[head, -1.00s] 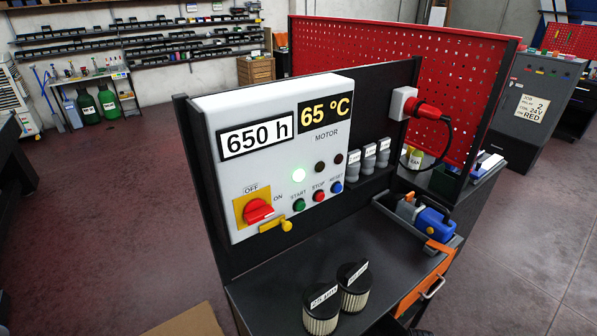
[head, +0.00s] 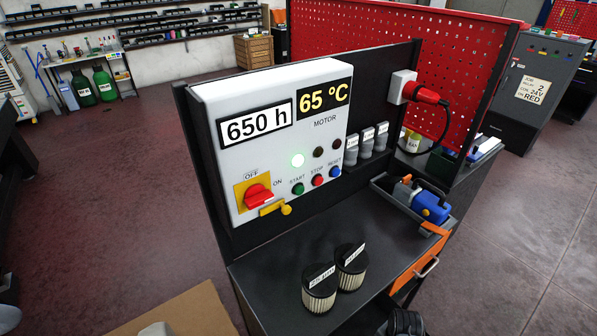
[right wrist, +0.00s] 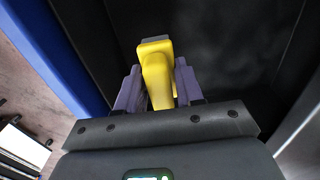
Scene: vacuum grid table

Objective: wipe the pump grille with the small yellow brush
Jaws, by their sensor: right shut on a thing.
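The small yellow brush (right wrist: 157,72) is in the right wrist view, with a grey end at its top. My right gripper (right wrist: 157,90) is shut on it, with one purple-grey finger on each side. The brush's grey end points away from the gripper toward a dark surface; I cannot tell whether it touches anything. I cannot make out the pump grille in either view. My left gripper is not in view, and the head view shows neither gripper.
The control box (head: 270,140) shows a lit lamp and a red switch. Two filters (head: 319,288) stand on the black bench (head: 400,245). A grey tray (head: 390,203) holds a blue and grey tool. A blue upright (right wrist: 65,55) is at left in the wrist view.

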